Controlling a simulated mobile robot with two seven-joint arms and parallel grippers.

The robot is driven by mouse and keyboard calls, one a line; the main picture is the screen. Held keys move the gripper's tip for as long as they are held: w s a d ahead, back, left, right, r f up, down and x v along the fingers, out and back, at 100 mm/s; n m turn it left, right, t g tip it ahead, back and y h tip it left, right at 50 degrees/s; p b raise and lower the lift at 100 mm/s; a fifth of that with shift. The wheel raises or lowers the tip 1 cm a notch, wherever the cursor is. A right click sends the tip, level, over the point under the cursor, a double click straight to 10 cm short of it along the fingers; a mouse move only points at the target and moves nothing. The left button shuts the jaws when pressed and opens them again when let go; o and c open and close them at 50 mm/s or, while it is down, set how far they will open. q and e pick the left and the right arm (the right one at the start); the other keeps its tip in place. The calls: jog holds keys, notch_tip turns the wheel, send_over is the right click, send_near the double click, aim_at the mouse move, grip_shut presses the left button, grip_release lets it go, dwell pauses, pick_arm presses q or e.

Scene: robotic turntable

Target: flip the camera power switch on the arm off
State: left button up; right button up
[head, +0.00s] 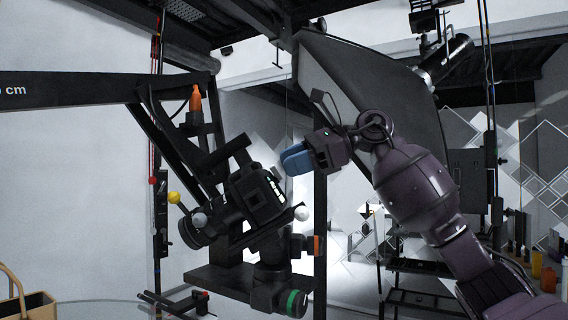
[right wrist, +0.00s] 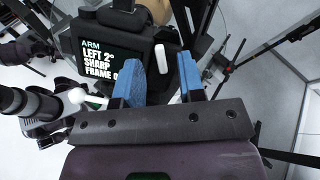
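The black camera rig (head: 255,195) hangs on the arm in the middle of the head view, its small lit screen facing right. In the right wrist view the screen (right wrist: 108,62) reads "ARM LEFT 2° SHARP FRAME", partly covered by a finger. A short white lever (right wrist: 160,58), possibly the power switch, stands at the housing's right edge and shows between my fingers. My right gripper (head: 297,158) has blue fingertips and is just right of and above the rig. In the right wrist view the gripper (right wrist: 162,72) is open and empty. My left gripper is out of view.
A white-ended knob (right wrist: 80,97) sticks out left of my fingers in the right wrist view. The dark boom (head: 90,90) reaches in from the left. A wooden basket (head: 30,305) is at lower left.

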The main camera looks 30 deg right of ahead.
jog(key=shift+x, duration=1)
grip_shut()
